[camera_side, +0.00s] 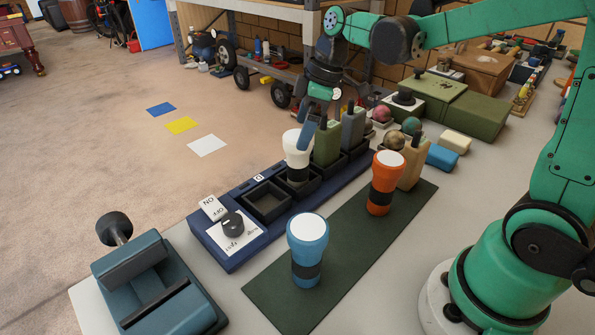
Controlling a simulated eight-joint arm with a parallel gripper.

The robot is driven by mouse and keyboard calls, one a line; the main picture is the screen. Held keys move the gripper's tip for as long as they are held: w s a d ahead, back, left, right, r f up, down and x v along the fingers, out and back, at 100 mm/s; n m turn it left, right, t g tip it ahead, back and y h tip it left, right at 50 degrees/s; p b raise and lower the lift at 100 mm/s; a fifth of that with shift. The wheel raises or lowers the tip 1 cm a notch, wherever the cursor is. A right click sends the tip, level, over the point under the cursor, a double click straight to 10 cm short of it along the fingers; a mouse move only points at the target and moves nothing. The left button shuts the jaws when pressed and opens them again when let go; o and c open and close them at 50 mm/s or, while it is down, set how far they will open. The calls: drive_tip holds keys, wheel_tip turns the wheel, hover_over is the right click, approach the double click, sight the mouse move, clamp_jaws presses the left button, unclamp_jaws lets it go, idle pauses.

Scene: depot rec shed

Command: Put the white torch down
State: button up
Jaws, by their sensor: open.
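The white torch (297,148) stands upright in a compartment of the dark blue rack (226,258), its black band just above the compartment's rim. My gripper (312,122) is open at the upper right of the torch's head. One blue finger overlaps the head's edge in the picture; I cannot tell whether it touches. The other finger is partly hidden. A blue torch (306,246) and an orange torch (383,187) stand upright on the dark green mat (345,236).
An empty compartment (268,203) lies left of the white torch. A tan radio (411,168) stands beyond the orange torch. A blue vise (150,283) is at front left.

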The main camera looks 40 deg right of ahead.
drive_tip(key=v, duration=0.6)
drive_tip(key=s+a+f+m+t+h, duration=0.2)
drive_tip(key=s+a+f+m+t, duration=0.1)
drive_tip(key=s+m, duration=0.4)
wheel_tip(320, 180, down, 2)
drive_tip(key=shift+s+a+m+t, duration=0.25)
drive_tip(key=shift+s+m+t, duration=0.15)
drive_tip(key=shift+m+t, duration=0.55)
